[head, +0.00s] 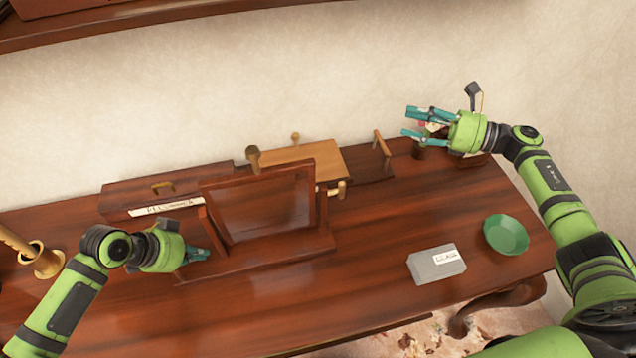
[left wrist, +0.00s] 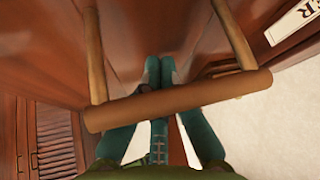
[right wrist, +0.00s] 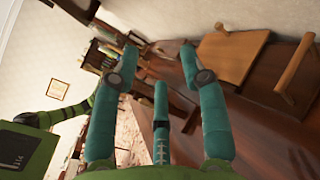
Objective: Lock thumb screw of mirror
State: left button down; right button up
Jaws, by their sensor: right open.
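The mirror (head: 265,207), in a dark wooden frame, stands tilted on its wooden base in the middle of the desk. A brass-coloured knob (head: 341,190) shows at the right of its frame; I cannot tell whether it is the thumb screw. My left gripper (head: 203,255) is low at the left end of the mirror base. In the left wrist view its fingertips (left wrist: 160,68) are close together, and nothing clear shows between them. My right gripper (head: 415,124) is open and empty above the back right of the desk, well away from the mirror; its spread fingers show in the right wrist view (right wrist: 158,62).
A grey box (head: 432,266) and green bowl (head: 506,234) are at the right. A brass holder (head: 42,262) is at far left.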

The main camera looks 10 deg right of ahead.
jog(key=s+a+f+n+g, duration=0.2)
jog(key=s+a+n+g, duration=0.45)
jog(key=n+g, duration=0.35)
jog(key=n+h, duration=0.1)
send_near(336, 191)
jog(key=x, duration=0.7)
jog(key=shift+f, duration=0.2)
jog(key=shift+s+a, duration=0.1)
grip_shut()
